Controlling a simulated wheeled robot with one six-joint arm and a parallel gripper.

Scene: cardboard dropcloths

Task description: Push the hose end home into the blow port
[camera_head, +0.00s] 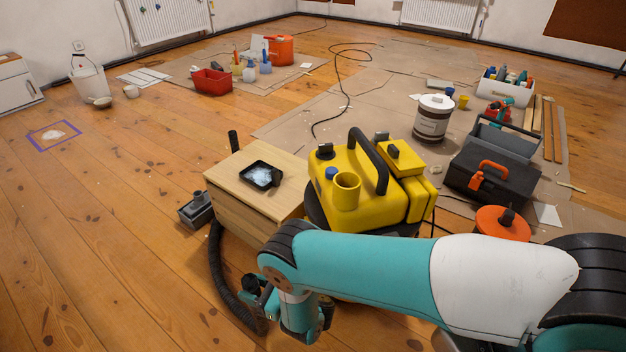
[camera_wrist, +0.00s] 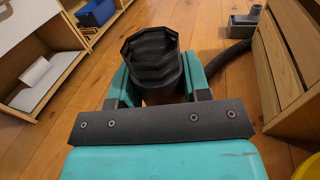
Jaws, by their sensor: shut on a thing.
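The black ribbed hose end (camera_wrist: 152,60) stands between the jaws of my gripper (camera_wrist: 155,88) in the wrist view, its faceted open mouth facing up toward the camera. My gripper is shut on it. In the head view, the black hose (camera_head: 232,290) curves along the floor to the area beneath my arm, where the grip is mostly hidden. The yellow machine (camera_head: 380,205) stands behind my arm. A round, open yellow collar (camera_head: 347,188) rises from its front and may be the blow port. The hose end is apart from this collar, to its lower left.
A wooden box (camera_head: 228,184) with a black tray (camera_head: 262,176) stands left of the machine, close to the hose. A grey floor piece (camera_head: 196,210) lies beside it. An orange lid (camera_head: 502,224) and a black toolbox (camera_head: 490,175) are at the right. The left floor is mostly clear.

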